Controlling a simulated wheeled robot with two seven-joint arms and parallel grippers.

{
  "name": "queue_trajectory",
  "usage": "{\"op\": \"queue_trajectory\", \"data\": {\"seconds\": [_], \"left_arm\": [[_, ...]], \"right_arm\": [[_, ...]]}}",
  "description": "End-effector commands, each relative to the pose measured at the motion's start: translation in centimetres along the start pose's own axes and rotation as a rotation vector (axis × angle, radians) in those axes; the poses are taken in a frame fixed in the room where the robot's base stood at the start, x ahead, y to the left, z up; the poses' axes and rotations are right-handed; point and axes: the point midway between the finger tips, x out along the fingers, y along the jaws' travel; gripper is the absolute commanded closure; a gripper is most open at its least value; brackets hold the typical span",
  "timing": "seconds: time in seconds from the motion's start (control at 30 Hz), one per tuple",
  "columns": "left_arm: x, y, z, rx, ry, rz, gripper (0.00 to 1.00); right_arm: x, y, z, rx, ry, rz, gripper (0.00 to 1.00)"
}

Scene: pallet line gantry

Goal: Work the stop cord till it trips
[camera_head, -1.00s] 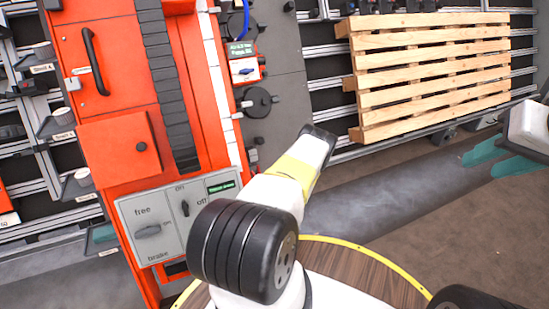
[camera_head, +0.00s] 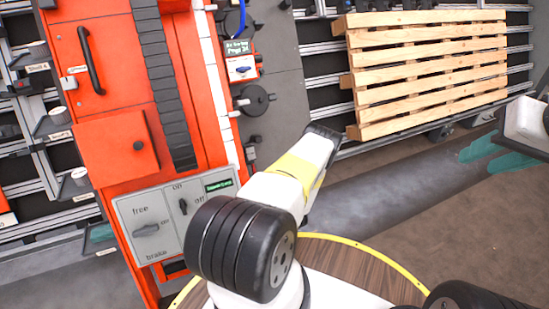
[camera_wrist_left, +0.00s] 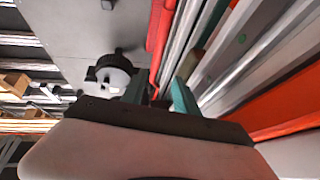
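I cannot make out the stop cord for certain in either view. My left arm reaches toward the orange gantry column (camera_head: 110,95), and its wrist hides the left gripper in the head view. In the left wrist view the left gripper (camera_wrist_left: 160,92) shows two teal fingers, apart, in front of the column's edge. A small dark reddish bit shows between them; I cannot tell whether it is the cord or touches them. My right gripper (camera_head: 505,155) is at the far right, its teal fingers apart and empty, away from the gantry.
A grey switch panel (camera_head: 155,240) is on the column's lower part. A small display box (camera_head: 240,60) and a black round fitting (camera_head: 257,101) sit right of it; a pale disc (camera_wrist_left: 112,75) shows near the left fingers. A wooden pallet (camera_head: 425,70) leans behind. Floor at right is clear.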

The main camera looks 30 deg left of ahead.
Motion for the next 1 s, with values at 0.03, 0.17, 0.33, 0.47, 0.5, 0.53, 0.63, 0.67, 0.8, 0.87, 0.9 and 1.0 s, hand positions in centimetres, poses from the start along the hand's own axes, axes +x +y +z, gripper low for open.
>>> {"op": "queue_trajectory", "data": {"seconds": [0.03, 0.17, 0.33, 0.47, 0.5, 0.53, 0.63, 0.67, 0.8, 0.87, 0.9, 1.0], "left_arm": [[-1.0, 0.0, 0.1, 0.002, -0.002, 0.002, 0.64], [-2.9, 0.0, 0.1, 0.002, -0.001, 0.001, 0.64], [-4.1, 0.0, 0.0, 0.001, 0.000, 0.000, 0.64], [-4.2, 0.0, 0.0, 0.000, 0.000, 0.000, 0.64], [-4.2, 0.0, 0.0, 0.000, 0.000, 0.000, 0.64], [-4.2, 0.0, 0.0, 0.000, 0.000, 0.000, 0.64], [-4.2, 0.0, 0.0, 0.000, 0.000, 0.000, 0.64], [-4.2, 0.0, 0.0, 0.000, 0.000, 0.000, 0.64], [-4.1, 0.0, 0.0, -0.001, -0.001, 0.000, 0.64], [-3.9, 0.3, -0.3, -0.008, -0.007, 0.001, 0.64], [-3.7, 0.8, -0.7, -0.018, -0.019, 0.002, 0.64], [-2.6, 2.8, -2.5, -0.061, -0.077, 0.014, 0.64]], "right_arm": [[0.0, 0.0, 0.0, 0.000, 0.000, 0.000, 0.64], [0.0, 0.0, 0.0, 0.000, 0.000, 0.000, 0.64], [0.0, 0.0, 0.0, 0.000, 0.000, 0.000, 0.64], [0.0, 0.0, 0.0, 0.000, 0.000, 0.000, 0.64], [0.0, 0.0, 0.0, 0.000, 0.000, 0.000, 0.64], [0.0, 0.0, 0.0, 0.000, 0.000, 0.000, 0.64], [0.0, 0.0, 0.0, 0.000, 0.000, 0.000, 0.64], [0.0, 0.0, 0.0, 0.000, 0.000, 0.000, 0.64], [0.0, 0.0, 0.0, 0.000, 0.000, 0.000, 0.64], [0.0, 0.0, 0.0, 0.000, 0.000, 0.000, 0.64], [0.0, 0.0, 0.0, 0.000, 0.000, 0.000, 0.64], [0.0, 0.0, 0.0, 0.000, 0.000, 0.000, 0.64]]}}
